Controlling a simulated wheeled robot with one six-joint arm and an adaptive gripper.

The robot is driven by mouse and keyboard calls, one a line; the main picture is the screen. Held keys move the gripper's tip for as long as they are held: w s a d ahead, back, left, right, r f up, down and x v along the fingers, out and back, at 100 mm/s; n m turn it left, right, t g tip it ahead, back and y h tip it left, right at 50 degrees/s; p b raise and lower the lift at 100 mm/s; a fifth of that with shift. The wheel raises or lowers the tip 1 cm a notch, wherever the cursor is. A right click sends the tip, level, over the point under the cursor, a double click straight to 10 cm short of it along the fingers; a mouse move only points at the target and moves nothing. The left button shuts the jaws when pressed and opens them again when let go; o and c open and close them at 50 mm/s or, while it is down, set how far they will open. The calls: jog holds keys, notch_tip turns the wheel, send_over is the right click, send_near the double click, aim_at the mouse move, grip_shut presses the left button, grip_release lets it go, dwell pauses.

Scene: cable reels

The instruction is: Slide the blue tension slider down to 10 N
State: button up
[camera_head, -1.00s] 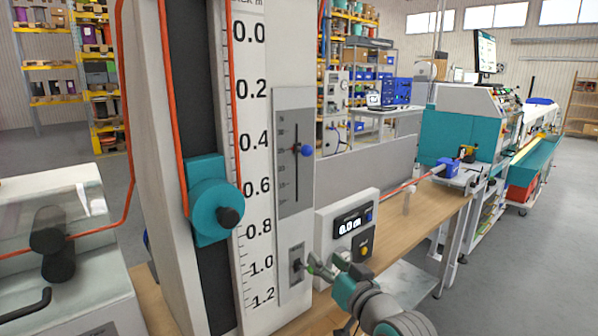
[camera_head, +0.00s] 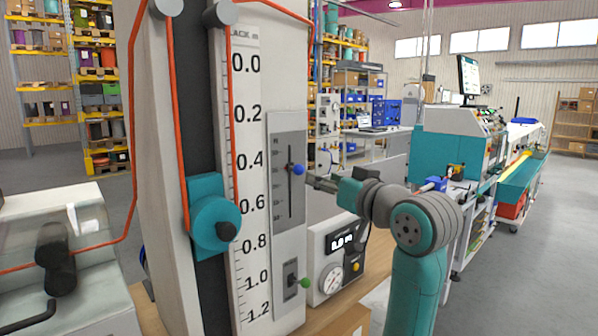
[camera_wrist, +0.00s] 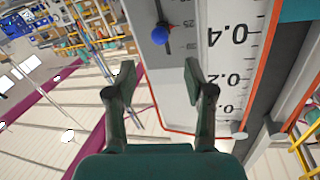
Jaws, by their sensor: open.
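The blue slider knob (camera_head: 298,169) sits on a dark lever in the upper part of a vertical slot on the grey scale plate (camera_head: 282,215). Its scale numbers are too small to read surely in the head view. My gripper (camera_head: 318,184) is just right of the knob, at about its height. In the wrist view the blue knob (camera_wrist: 160,35) lies beyond and between the open fingers (camera_wrist: 159,82), apart from both. Nothing is between the fingertips.
A teal dancer wheel (camera_head: 214,222) with orange cable hangs left of the slack ruler (camera_head: 250,190).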

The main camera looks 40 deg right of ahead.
aim_at(302, 171)
jog(key=w, duration=0.3)
jog(key=w+d, duration=0.1)
jog(key=w, duration=0.5)
jog(key=shift+w+d, duration=0.3)
jog(key=shift+w, duration=0.1)
grip_shut()
